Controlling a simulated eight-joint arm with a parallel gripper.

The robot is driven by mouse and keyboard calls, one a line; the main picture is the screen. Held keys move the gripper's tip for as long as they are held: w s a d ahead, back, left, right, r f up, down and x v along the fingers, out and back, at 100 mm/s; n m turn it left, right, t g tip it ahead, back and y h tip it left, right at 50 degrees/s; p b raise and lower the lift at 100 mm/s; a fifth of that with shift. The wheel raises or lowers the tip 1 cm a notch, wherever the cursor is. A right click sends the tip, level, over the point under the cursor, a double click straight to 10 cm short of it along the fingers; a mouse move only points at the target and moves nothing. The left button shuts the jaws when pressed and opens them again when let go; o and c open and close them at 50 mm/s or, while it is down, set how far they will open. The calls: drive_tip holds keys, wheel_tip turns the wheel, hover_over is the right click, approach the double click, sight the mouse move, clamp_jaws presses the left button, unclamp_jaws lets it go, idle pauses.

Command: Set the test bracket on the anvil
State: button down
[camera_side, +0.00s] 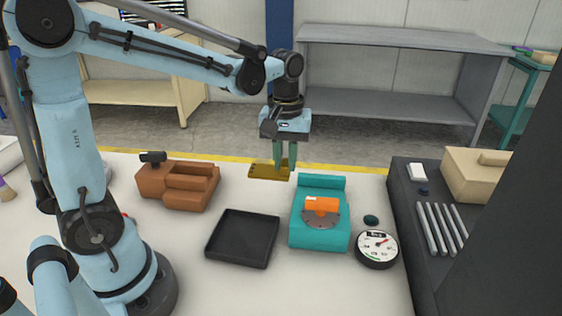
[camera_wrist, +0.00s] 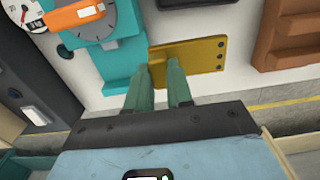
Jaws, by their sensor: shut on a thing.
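The test bracket, a flat gold-yellow plate with small dark holes (camera_side: 262,172), is at the far edge of the bench; it also shows in the wrist view (camera_wrist: 205,55). My gripper (camera_side: 285,163) points down with its green fingers shut on the bracket's raised part; they also show in the wrist view (camera_wrist: 160,75). I cannot tell whether the plate touches the bench. A teal vise-like block (camera_side: 320,238) with a grey round dial and an orange piece (camera_side: 322,205) on it stands nearer and to the right. Which surface is the anvil is not clear to me.
A brown stepped block (camera_side: 178,187) stands to the left and an empty black tray (camera_side: 242,238) in front. A round gauge (camera_side: 377,249) and a small dark teal object (camera_side: 371,220) lie to the right, beside a dark raised unit (camera_side: 405,215) with metal bars.

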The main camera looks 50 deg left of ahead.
drive_tip(key=w+d+r, duration=0.2)
drive_tip(key=d, duration=0.5)
drive_tip(key=w+d+r, duration=0.1)
drive_tip(key=w+d, duration=0.2)
drive_tip(key=d, duration=0.4)
drive_tip(key=w+a+f, duration=0.2)
drive_tip(key=a, duration=0.1)
drive_tip(key=w+a+f, duration=0.4)
drive_tip(key=a, duration=0.1)
drive_tip(key=shift+a+f, duration=0.35)
drive_tip(key=shift+f, duration=2.1)
drive_tip(key=shift+f, duration=0.1)
drive_tip(key=c, duration=1)
unclamp_jaws()
